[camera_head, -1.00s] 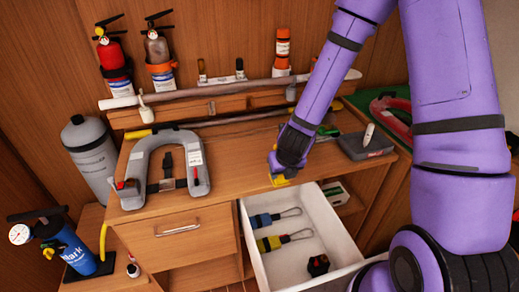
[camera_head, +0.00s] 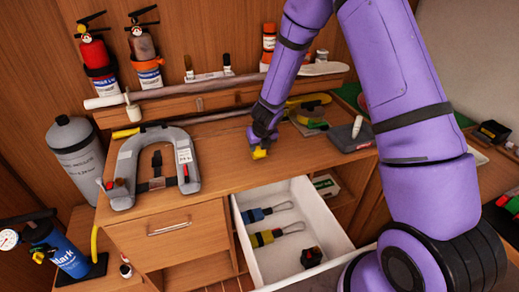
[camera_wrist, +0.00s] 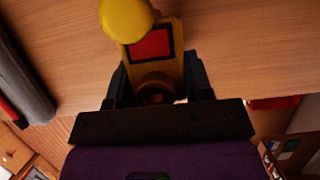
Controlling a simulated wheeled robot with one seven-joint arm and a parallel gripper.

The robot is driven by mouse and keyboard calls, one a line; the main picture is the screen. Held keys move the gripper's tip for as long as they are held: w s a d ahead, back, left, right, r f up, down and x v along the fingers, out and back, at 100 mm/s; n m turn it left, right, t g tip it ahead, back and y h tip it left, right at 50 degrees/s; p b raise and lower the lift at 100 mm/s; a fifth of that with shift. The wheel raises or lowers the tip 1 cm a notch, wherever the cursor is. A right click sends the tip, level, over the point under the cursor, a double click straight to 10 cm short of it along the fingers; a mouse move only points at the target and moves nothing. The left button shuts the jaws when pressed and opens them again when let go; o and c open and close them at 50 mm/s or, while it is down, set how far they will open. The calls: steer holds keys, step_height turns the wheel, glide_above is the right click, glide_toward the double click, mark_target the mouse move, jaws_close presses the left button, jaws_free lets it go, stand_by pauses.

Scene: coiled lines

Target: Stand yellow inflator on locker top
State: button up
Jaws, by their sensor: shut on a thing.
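My gripper (camera_head: 262,140) is shut on the yellow inflator (camera_head: 260,153), above the front part of the wooden locker top (camera_head: 225,150). In the wrist view the inflator (camera_wrist: 165,73) sits between the two fingers (camera_wrist: 157,85), with a red square panel and a round yellow end. In the head view my gripper hides most of it. I cannot tell whether it touches the wood.
A grey horseshoe lifejacket (camera_head: 128,165) lies left of my gripper. A grey box (camera_head: 347,138) lies to the right. The white drawer (camera_head: 335,228) below is open with tagged items inside. Wood around the inflator is clear.

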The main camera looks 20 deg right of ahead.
steer(key=shift+f, duration=1.1)
steer(key=shift+f, duration=0.1)
steer(key=o, duration=1)
steer(key=shift+v, duration=6.05)
